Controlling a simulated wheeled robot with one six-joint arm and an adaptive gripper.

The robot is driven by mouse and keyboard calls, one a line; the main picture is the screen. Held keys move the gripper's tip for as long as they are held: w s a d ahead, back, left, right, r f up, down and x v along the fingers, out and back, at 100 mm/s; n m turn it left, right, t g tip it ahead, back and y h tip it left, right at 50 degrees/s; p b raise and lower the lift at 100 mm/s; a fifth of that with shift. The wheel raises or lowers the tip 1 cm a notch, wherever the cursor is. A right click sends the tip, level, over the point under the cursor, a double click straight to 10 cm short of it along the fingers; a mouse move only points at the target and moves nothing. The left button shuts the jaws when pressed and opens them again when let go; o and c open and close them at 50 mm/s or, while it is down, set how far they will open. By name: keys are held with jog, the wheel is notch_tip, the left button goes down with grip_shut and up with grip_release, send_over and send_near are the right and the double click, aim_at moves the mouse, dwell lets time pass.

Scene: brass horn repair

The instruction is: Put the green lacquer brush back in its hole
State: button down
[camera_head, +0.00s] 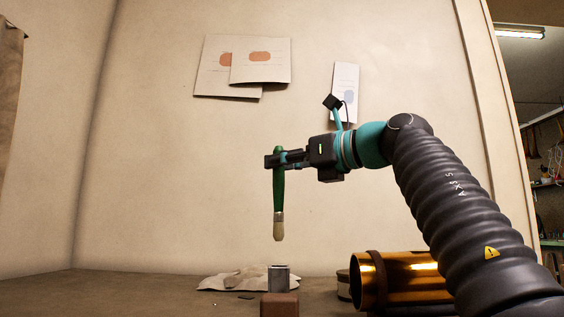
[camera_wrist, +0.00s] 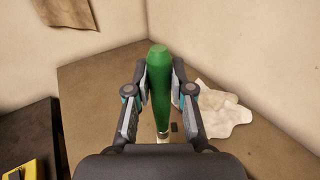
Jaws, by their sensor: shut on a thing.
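The green lacquer brush (camera_head: 279,190) hangs upright in the head view, bristles down, with a pale bristle tip below a metal band. My gripper (camera_head: 280,160) is shut on its green handle near the top and holds it well above the bench. In the wrist view the green brush (camera_wrist: 160,90) stands between the two fingers of my gripper (camera_wrist: 160,102). Below the brush in the head view are a small grey metal block (camera_head: 278,279) and a reddish-brown block (camera_head: 279,305). I cannot see a hole in either of them.
A crumpled pale cloth (camera_head: 235,281) lies on the bench (camera_head: 130,290) behind the blocks; it also shows in the wrist view (camera_wrist: 222,110). A brass tube (camera_head: 410,280) lies to the right, beneath my arm. The bench's left side is clear. Papers (camera_head: 262,60) hang on the wall.

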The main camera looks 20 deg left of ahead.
aim_at(282, 222)
jog(key=shift+f+b, duration=0.95)
jog(key=shift+f, duration=0.4)
jog(key=shift+f+b, duration=3.35)
jog(key=shift+f, duration=0.85)
dwell(1.0)
jog(key=c, duration=0.9)
grip_release()
jog(key=shift+c, duration=0.2)
jog(key=shift+d, duration=0.1)
jog(key=v, duration=1.2)
